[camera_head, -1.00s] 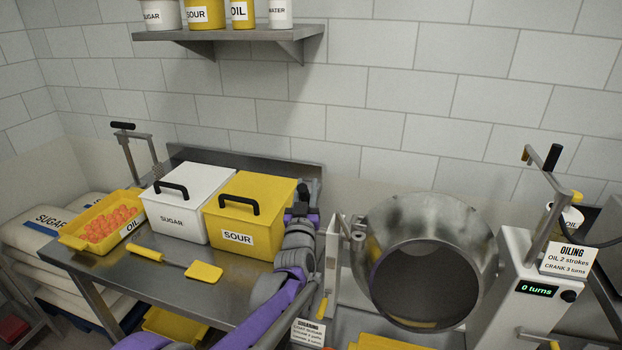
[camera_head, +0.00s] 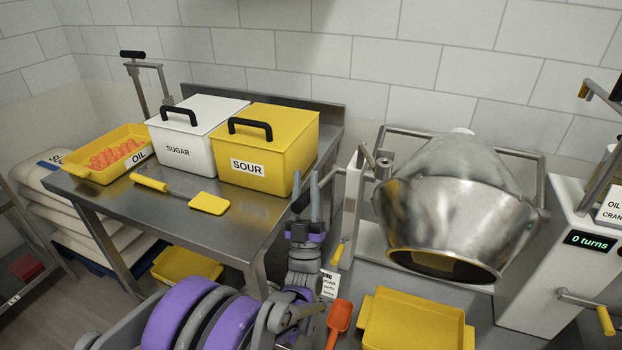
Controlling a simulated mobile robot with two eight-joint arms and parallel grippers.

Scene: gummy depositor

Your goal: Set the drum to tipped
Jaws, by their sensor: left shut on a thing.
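The drum (camera_head: 445,195) is a shiny metal vessel on the right, in its frame. Its mouth (camera_head: 440,265) faces down and forward, over a yellow tray (camera_head: 415,322). My left gripper (camera_head: 306,182) is left of the drum, fingers pointing up. It is shut on the black grip (camera_head: 299,204) of what looks like the drum's tilt handle, whose grey bar (camera_head: 332,176) runs toward the left post (camera_head: 350,205). The exact contact is partly hidden. A small yellow-handled lever (camera_head: 337,253) hangs on that post. My right gripper is not in view.
The steel table (camera_head: 235,225) on the left holds a white SUGAR box (camera_head: 178,150), a yellow SOUR box (camera_head: 248,168), an OIL tray (camera_head: 75,165) of orange gummies and a yellow scraper (camera_head: 208,203). The 0 turns unit (camera_head: 545,260) stands right. An orange scoop (camera_head: 339,318) lies in front.

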